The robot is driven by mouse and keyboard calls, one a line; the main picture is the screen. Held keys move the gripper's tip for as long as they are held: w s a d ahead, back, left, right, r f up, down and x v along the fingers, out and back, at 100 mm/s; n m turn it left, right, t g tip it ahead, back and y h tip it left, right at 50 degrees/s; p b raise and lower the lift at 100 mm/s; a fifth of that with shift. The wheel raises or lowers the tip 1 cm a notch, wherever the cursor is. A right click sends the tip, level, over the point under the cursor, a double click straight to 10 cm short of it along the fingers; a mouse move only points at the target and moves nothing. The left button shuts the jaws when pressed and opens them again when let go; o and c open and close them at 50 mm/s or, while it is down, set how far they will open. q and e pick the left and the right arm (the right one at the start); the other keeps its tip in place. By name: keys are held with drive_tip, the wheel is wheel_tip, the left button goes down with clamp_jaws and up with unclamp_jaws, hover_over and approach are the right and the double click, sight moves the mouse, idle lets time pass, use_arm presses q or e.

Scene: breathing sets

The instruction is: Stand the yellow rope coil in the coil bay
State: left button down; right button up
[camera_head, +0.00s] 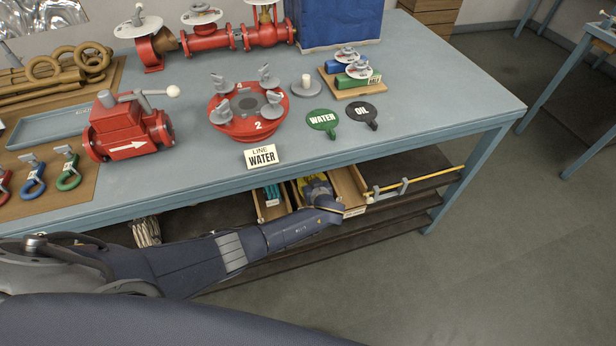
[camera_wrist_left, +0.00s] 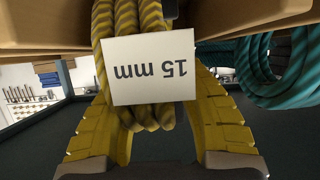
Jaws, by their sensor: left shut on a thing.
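In the left wrist view the yellow rope coil (camera_wrist_left: 151,20) hangs as several strands between my yellow finger pads. A white tag (camera_wrist_left: 149,66) reading "15 mm", upside down, covers part of it. My left gripper (camera_wrist_left: 152,118) is shut on the coil. In the head view my left arm reaches under the bench top to the shelf, and its gripper is mostly hidden by the wrist. Wooden dividers (camera_head: 349,187) on the shelf form bays. Whether the coil touches the shelf cannot be told. My right gripper is not in view.
A teal rope coil (camera_wrist_left: 270,70) is at right in the wrist view, beside my gripper; it also shows on the shelf (camera_head: 272,194). A yellow rod (camera_head: 420,180) lies right of the bays. The bench top (camera_head: 430,110) overhangs the shelf, with valves and tags on it.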

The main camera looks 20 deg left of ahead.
use_arm(q)
drive_tip(key=shift+f, duration=0.1)
drive_tip(key=c, duration=0.9)
unclamp_jaws()
